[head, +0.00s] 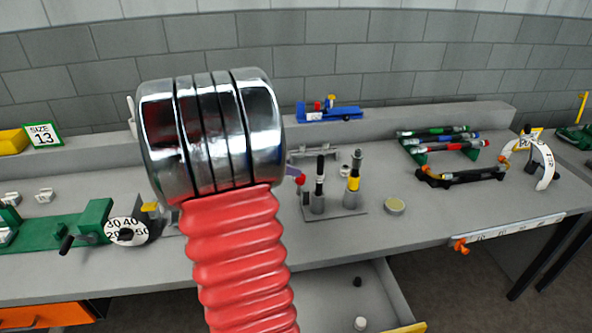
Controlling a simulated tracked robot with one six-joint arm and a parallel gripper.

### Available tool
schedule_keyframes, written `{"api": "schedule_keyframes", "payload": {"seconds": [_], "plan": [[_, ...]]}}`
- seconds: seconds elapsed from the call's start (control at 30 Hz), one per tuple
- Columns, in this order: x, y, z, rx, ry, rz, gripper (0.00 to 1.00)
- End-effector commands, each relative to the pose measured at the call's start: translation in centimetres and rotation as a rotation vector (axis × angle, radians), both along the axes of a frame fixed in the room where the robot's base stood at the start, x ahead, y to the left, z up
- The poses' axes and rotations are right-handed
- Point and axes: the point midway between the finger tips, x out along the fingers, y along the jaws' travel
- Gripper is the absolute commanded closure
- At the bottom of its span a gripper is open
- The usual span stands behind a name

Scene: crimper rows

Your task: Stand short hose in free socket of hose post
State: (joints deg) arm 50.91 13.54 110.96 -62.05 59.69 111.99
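The hose post is a grey plate (338,211) with upright holders, on the bench right of the middle. A black hose piece (320,166) stands in one holder. A piece with a yellow band (353,182) stands in another. A lower dark upright (305,196) is at the plate's left; I cannot tell whether it is an empty socket. Which piece is the short hose is not clear. A large red ribbed tube (238,255) with a chrome collar (212,130) fills the near left-centre; I cannot tell what holds it. My gripper is not visible.
A rack with several hoses (440,145) stands at the right. A round tin (395,206) lies right of the post. A green device with a dial (127,231) is at the left. An open drawer (335,300) juts out below. The bench front between post and rack is clear.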

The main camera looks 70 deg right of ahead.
Motion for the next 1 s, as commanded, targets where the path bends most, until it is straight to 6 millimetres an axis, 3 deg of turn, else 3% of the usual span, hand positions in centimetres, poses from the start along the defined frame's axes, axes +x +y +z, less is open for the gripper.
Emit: {"api": "schedule_keyframes", "payload": {"seconds": [0.2,1.0], "plan": [[0.53,0.78,0.78,0.000,0.002,0.000,0.62],[0.45,0.76,0.77,0.000,0.002,-0.002,0.62]]}}
